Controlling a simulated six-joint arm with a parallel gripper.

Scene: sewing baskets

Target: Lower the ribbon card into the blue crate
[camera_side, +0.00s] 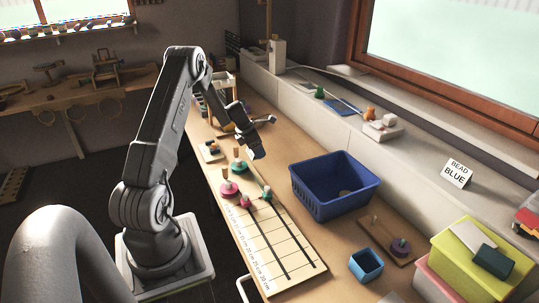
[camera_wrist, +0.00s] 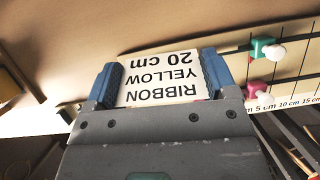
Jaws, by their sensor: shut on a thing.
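In the wrist view a white ribbon card (camera_wrist: 162,77), printed "RIBBON YELLOW 20 cm" and seen upside down, sits between the two blue fingertips of my gripper (camera_wrist: 160,82). The gripper is shut on it. In the side view my gripper (camera_side: 263,137) is above the bench, up and left of the blue crate and apart from it; the card is too small to make out there. The blue crate (camera_side: 325,208) stands open on the bench, with a small pale thing (camera_side: 345,193) on its floor. The crate does not show in the wrist view.
A measuring board (camera_side: 275,248) with several spools and pegs lies left of and in front of the crate. A small blue cup (camera_side: 366,265), a wooden peg base (camera_side: 387,240) and a yellow box (camera_side: 470,260) stand to its right. A "BEAD BLUE" sign (camera_side: 457,173) stands on the ledge behind.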

